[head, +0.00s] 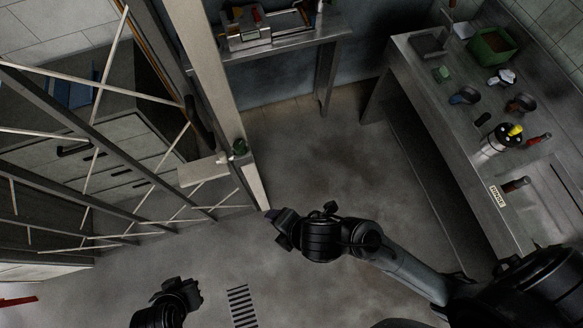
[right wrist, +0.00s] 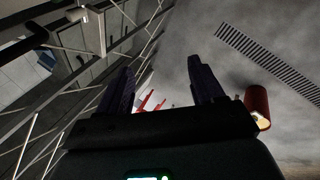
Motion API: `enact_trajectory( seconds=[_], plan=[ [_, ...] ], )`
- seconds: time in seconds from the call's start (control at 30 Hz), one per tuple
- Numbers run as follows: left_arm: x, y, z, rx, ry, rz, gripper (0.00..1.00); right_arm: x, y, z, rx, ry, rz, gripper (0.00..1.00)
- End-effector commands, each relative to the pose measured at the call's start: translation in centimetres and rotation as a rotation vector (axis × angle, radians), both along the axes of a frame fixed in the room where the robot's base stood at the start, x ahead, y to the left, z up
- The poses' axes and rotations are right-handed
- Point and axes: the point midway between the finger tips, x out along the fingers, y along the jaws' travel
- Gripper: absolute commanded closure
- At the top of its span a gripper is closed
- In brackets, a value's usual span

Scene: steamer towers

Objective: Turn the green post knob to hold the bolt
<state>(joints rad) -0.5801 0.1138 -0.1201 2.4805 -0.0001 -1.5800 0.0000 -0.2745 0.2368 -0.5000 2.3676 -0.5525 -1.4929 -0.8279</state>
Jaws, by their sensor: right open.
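My left gripper (head: 178,288) is low in the head view, far from the knob.
A steel counter (head: 405,75) on the right holds a green bin (head: 491,46), bottles and small tools. Another bench (head: 285,42) stands at the back. The floor (head: 320,150) between them is open, with a drain grate (head: 242,306) near the front. A red cylinder (right wrist: 257,101) shows beside my right gripper.

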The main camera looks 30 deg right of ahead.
Motion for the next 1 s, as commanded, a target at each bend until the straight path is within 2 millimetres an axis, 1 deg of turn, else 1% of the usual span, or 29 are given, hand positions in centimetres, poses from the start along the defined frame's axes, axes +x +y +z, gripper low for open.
enact_trajectory(
  seconds=[0.03, 0.1, 0.33, 0.87, 1.0],
  plan=[
    [0.0, 0.0, 0.9, -0.002, 0.000, 0.002, 1.00, -0.3, -0.5, 0.6, 0.018, 0.025, -0.050, 0.33],
    [0.0, -0.1, 1.3, -0.002, 0.000, 0.001, 1.00, -0.5, -1.2, 0.7, 0.035, 0.050, -0.111, 0.33],
    [0.0, 0.0, 1.9, -0.001, 0.000, 0.001, 1.00, -1.0, -2.5, 0.8, 0.067, 0.098, -0.225, 0.33],
    [0.0, 0.3, 1.9, 0.012, 0.000, -0.008, 1.00, -1.0, -2.7, 0.7, 0.072, 0.104, -0.243, 0.33],
    [0.0, 0.3, 1.9, 0.012, 0.000, -0.007, 1.00, -1.0, -2.7, 0.7, 0.098, 0.119, -0.303, 0.33]
  ],
)
